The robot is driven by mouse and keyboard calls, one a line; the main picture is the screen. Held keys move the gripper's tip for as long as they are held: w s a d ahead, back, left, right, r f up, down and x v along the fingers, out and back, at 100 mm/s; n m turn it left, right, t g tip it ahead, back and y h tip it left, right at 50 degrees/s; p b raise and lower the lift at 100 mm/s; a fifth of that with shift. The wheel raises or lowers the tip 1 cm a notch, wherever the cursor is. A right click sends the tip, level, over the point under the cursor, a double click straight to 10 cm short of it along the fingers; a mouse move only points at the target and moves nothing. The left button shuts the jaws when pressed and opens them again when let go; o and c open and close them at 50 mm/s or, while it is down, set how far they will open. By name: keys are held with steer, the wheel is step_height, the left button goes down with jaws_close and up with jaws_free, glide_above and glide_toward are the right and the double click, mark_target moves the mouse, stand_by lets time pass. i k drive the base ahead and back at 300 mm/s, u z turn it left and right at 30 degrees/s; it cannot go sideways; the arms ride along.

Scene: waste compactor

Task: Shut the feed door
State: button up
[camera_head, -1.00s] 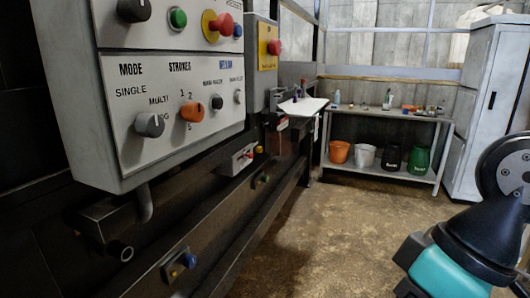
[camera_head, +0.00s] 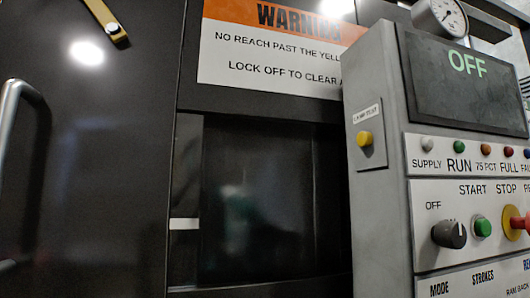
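A large dark, smooth panel (camera_head: 90,170) fills the left of the head view. A curved silver handle (camera_head: 14,92) shows at its left edge and a brass-coloured bar (camera_head: 103,15) at its top. Right of it, below a warning sign (camera_head: 270,70), is a dark, framed rectangular area (camera_head: 255,200) with faint reflections or shapes. I cannot tell which of these is the feed door, or whether it is open or shut. My gripper is not in view.
A grey control box (camera_head: 375,90) stands out at the right, with a display (camera_head: 468,75) reading OFF. It bears a yellow button (camera_head: 363,139), a black selector knob (camera_head: 449,234), a green button (camera_head: 482,227) and a red button (camera_head: 520,223). A round gauge (camera_head: 440,17) sits on top.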

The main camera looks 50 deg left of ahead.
mark_target(85, 203)
steer(key=u, duration=1.5)
